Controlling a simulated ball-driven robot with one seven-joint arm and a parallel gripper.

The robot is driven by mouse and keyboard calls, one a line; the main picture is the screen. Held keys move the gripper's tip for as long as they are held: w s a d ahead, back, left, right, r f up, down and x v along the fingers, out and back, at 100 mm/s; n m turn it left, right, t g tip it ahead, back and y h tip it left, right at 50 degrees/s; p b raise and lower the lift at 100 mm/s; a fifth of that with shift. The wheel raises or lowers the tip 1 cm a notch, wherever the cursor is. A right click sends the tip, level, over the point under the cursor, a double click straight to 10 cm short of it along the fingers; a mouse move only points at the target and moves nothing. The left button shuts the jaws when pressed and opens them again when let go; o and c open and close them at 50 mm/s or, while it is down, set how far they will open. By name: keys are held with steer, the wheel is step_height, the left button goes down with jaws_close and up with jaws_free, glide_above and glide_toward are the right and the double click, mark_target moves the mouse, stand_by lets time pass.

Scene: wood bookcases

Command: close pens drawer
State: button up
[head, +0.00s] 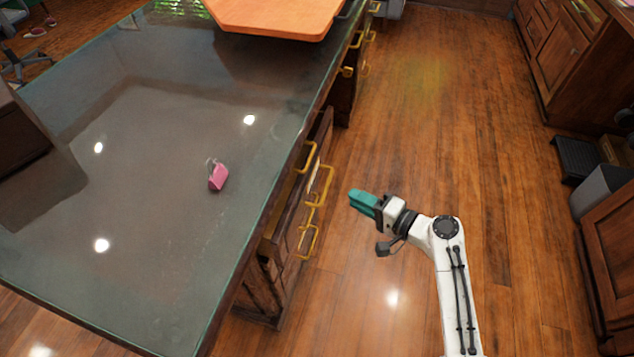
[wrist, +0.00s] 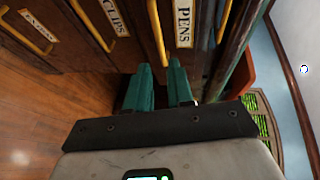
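The pens drawer shows in the wrist view by its white "PENS" label (wrist: 184,22) on dark wood, with a brass handle (wrist: 158,32) beside it. In the head view, brass-handled drawer fronts (head: 290,200) line the counter's side. One handle (head: 322,186) stands out farther than its neighbours, so a drawer there seems pulled out, but its label cannot be read. My gripper (head: 353,199), with teal fingers, is right of these handles and apart from them. In the wrist view my gripper (wrist: 160,66) has a narrow gap between its fingers and holds nothing.
A dark glossy countertop (head: 150,240) holds a small pink item (head: 218,177) and an orange board (head: 275,15). A "CLIPS" drawer label (wrist: 115,17) is beside the pens label. Wood floor (head: 430,110) is clear between the counter and the right-hand cabinets (head: 560,50).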

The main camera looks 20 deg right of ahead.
mark_target(327, 183)
steer(key=b+x, duration=0.1)
steer(key=x, duration=0.9)
steer(key=shift+a, duration=0.1)
jaws_close()
